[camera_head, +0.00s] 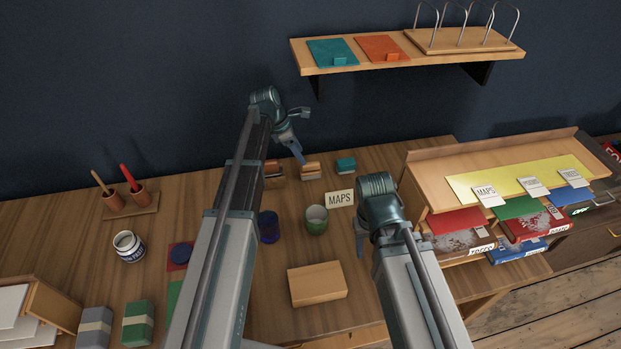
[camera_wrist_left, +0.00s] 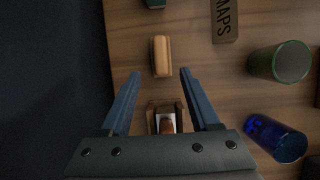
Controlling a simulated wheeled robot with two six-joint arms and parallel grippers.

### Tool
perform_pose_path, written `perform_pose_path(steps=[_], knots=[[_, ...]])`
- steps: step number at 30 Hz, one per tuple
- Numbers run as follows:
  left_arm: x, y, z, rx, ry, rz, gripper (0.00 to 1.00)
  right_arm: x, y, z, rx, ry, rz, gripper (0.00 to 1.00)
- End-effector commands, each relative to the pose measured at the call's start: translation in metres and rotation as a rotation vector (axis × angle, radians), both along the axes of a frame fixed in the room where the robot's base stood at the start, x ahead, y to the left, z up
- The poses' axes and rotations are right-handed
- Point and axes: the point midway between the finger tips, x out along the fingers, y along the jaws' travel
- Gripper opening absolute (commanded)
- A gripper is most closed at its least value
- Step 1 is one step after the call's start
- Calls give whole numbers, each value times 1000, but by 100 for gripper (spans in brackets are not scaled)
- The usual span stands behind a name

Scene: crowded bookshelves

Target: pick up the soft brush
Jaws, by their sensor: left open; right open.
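Three small block-shaped items stand in a row near the wall; I cannot tell for sure which is the soft brush. The middle one, a wooden brush (camera_head: 310,171) with a pale lower part, shows from above in the left wrist view (camera_wrist_left: 162,56). Left of it is a brown wooden item (camera_head: 274,174), partly hidden by my left arm; in the left wrist view it has a white and brown middle (camera_wrist_left: 166,120). The third is a teal block (camera_head: 346,165). My left gripper (camera_wrist_left: 160,74) is open and empty above the row. My right gripper (camera_head: 360,238) is open over the table.
A green cup (camera_head: 316,219), blue glass (camera_head: 269,228) and MAPS sign (camera_head: 339,199) stand in front of the row. A wooden block (camera_head: 317,284) lies nearer. A sorting rack (camera_head: 432,186) stands right; a wall shelf (camera_head: 388,62) hangs above. Pots (camera_head: 112,201) and a jar (camera_head: 129,247) are left.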

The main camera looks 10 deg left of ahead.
Motion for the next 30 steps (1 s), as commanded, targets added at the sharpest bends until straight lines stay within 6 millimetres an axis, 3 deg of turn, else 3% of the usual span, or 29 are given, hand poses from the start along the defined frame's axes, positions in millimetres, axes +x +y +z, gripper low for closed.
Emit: perform_pose_path(steps=[1,11,22,30], knots=[[1,-2,-8,0,0,0,62,0,0,-8,0,0,0,50],[2,-6,-13,0,0,-1,62,0,0,-13,0,0,0,50],[10,-27,-52,1,-1,-1,62,0,0,-52,0,0,0,50],[11,-29,-52,0,0,0,62,0,0,-52,0,0,0,50]])
